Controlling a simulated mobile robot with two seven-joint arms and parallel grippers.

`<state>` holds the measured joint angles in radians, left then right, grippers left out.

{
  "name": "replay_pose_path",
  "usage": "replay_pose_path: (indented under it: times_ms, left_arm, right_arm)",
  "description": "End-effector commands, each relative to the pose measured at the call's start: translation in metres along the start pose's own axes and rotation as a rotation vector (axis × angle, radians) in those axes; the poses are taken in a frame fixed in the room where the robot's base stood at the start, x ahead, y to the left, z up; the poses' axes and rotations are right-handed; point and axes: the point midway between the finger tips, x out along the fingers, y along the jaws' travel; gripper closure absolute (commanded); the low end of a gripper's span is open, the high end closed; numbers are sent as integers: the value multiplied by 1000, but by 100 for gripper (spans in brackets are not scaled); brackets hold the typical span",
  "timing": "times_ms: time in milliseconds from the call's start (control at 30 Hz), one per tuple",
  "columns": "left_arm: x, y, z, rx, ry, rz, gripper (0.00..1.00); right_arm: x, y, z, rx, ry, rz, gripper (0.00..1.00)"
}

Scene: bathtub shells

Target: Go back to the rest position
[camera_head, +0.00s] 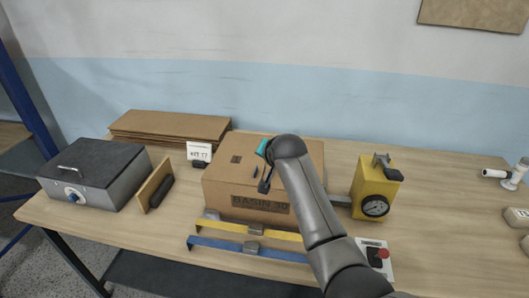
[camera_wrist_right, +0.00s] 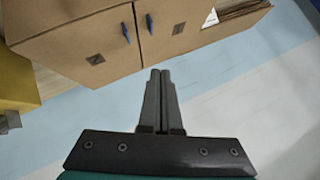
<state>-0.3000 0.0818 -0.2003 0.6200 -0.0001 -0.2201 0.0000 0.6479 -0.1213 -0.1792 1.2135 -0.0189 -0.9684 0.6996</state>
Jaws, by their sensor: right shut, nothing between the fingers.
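My right arm (camera_head: 316,215) reaches up from the bottom of the head view and bends over at the wrist, above a closed brown cardboard box marked "BASIN 30" (camera_head: 222,196). The right gripper (camera_wrist_right: 160,74) is shut and empty in the wrist view, its two grey fingers together. The box also shows there (camera_wrist_right: 185,42), beyond the fingertips, with two small blue pieces on it. In the head view the arm's wrist hides part of the box top and most of the gripper. My left arm and gripper are not in view.
A yellow device with a dial (camera_head: 376,186) stands right of the box. A blue bar (camera_head: 245,250) and a yellow bar (camera_head: 284,234) lie in front. A red-button unit (camera_head: 378,254) is near the arm. A grey lidded case (camera_head: 95,172) stands left, flat cardboard (camera_head: 168,126) behind.

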Motion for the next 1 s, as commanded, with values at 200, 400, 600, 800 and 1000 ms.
replay_pose_path:
  times_ms: [200, 400, 600, 800, 1000]
  left_arm:
    - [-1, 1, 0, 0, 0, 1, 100]
    - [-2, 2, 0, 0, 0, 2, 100]
    - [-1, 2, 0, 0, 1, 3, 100]
    - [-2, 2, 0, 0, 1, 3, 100]
    - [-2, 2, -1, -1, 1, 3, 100]
  right_arm:
    - [-13, -4, 1, 0, 0, 1, 100]
    - [-18, 12, 16, -19, -20, 21, 100]
    - [-40, 75, 73, -109, -100, 92, 100]
    - [-84, 140, 136, -237, -205, 161, 100]
    - [-145, 190, 192, -378, -324, 211, 100]
